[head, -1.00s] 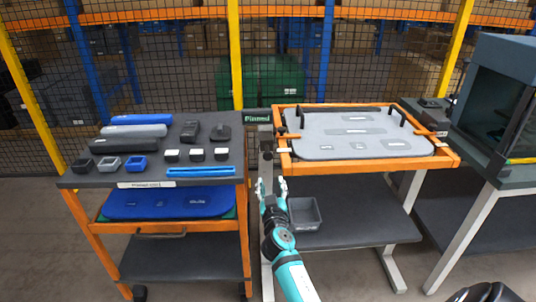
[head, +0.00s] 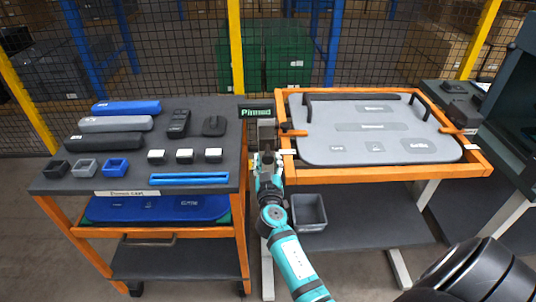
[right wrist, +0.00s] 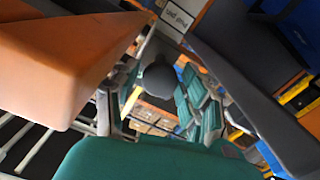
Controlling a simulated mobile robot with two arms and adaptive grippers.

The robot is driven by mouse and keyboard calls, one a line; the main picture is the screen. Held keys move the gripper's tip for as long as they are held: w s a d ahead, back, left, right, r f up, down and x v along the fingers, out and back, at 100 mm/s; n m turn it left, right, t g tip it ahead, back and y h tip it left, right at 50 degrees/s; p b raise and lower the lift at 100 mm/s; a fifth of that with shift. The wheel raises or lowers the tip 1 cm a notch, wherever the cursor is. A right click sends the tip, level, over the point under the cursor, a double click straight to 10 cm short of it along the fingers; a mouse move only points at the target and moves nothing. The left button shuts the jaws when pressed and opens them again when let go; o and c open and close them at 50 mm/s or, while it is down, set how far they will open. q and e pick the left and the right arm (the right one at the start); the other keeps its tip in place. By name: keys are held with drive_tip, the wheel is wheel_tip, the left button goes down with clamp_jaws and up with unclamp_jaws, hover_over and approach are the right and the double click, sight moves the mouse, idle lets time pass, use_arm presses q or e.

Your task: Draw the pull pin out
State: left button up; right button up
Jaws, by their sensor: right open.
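A dark round knob (right wrist: 158,80), which looks like the pull pin's head, shows between the fingers in the right wrist view. A white label (right wrist: 176,17) reading "Pull pin" is above it. In the head view the pin is too small or hidden to make out. My right gripper (head: 266,165) is open, just left of the front left corner of the orange frame (head: 380,172). Its fingers (right wrist: 155,100) stand apart on either side of the knob; I cannot tell whether they touch it. My left gripper is not in view.
An orange beam (right wrist: 60,60) is close on the left in the wrist view. A cart (head: 235,185) with covers and small blocks stands left of the gripper. A grey bin (head: 309,212) sits on the lower shelf. The gap between cart and frame is narrow.

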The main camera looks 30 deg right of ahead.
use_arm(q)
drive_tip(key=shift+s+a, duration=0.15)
use_arm(e)
drive_tip(key=shift+a, duration=0.1)
drive_tip(key=shift+r, duration=0.1)
clamp_jaws()
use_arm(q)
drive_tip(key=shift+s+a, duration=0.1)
use_arm(e)
drive_tip(key=shift+s, duration=0.1)
